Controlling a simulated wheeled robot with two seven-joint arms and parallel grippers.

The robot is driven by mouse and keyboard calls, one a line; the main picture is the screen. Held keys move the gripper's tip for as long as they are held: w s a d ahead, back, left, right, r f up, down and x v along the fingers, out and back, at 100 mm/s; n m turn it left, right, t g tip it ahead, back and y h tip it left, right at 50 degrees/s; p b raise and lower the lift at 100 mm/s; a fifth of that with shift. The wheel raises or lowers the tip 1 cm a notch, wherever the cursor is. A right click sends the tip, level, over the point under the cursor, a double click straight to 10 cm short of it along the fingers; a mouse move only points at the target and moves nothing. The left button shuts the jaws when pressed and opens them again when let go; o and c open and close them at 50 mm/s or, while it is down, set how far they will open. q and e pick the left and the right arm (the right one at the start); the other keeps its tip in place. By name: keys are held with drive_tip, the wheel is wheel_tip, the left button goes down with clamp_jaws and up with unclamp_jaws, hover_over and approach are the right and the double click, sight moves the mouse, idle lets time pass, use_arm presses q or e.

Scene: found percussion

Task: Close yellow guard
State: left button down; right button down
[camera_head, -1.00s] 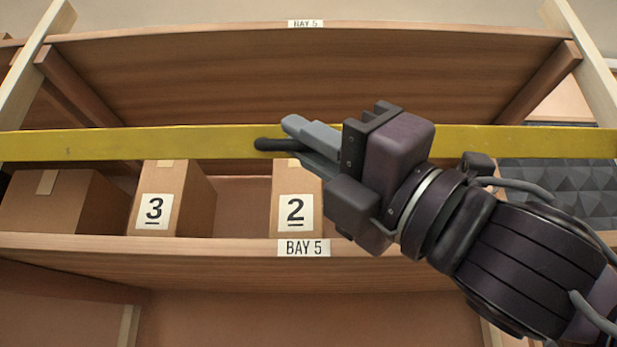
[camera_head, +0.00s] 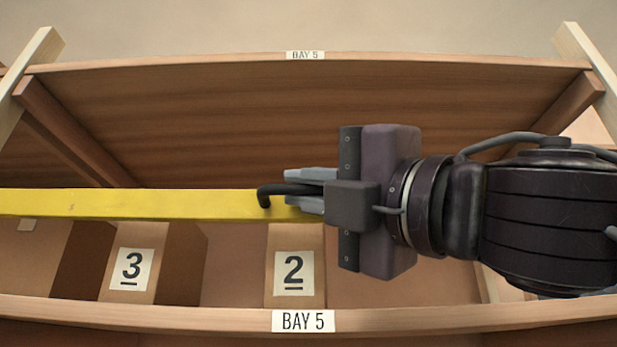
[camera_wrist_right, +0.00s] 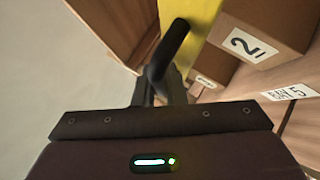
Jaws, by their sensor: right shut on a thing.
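The yellow guard (camera_head: 130,204) is a flat bar running nearly level across the front of the bay, from the left edge to my gripper. Any part farther right is hidden behind my arm. A black handle (camera_head: 264,196) juts from it. My right gripper (camera_head: 292,189) is shut on this handle, with its arm coming in level from the right. The right wrist view shows the handle (camera_wrist_right: 170,45) rising between the fingers, with the yellow guard (camera_wrist_right: 203,28) behind it. My left gripper is not in view.
Behind and below the guard stand boxes marked 3 (camera_head: 132,268) and 2 (camera_head: 295,275). The shelf's front edge (camera_head: 180,316) carries a BAY 5 label (camera_head: 303,321). Wooden uprights (camera_head: 30,80) stand at both sides. The shelf right of box 2 looks clear.

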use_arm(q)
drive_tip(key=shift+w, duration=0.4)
use_arm(e)
drive_tip(key=c, duration=1.5)
unclamp_jaws()
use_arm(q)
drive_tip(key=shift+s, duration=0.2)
use_arm(e)
drive_tip(key=shift+s, duration=0.2)
drive_tip(key=shift+f, duration=0.1)
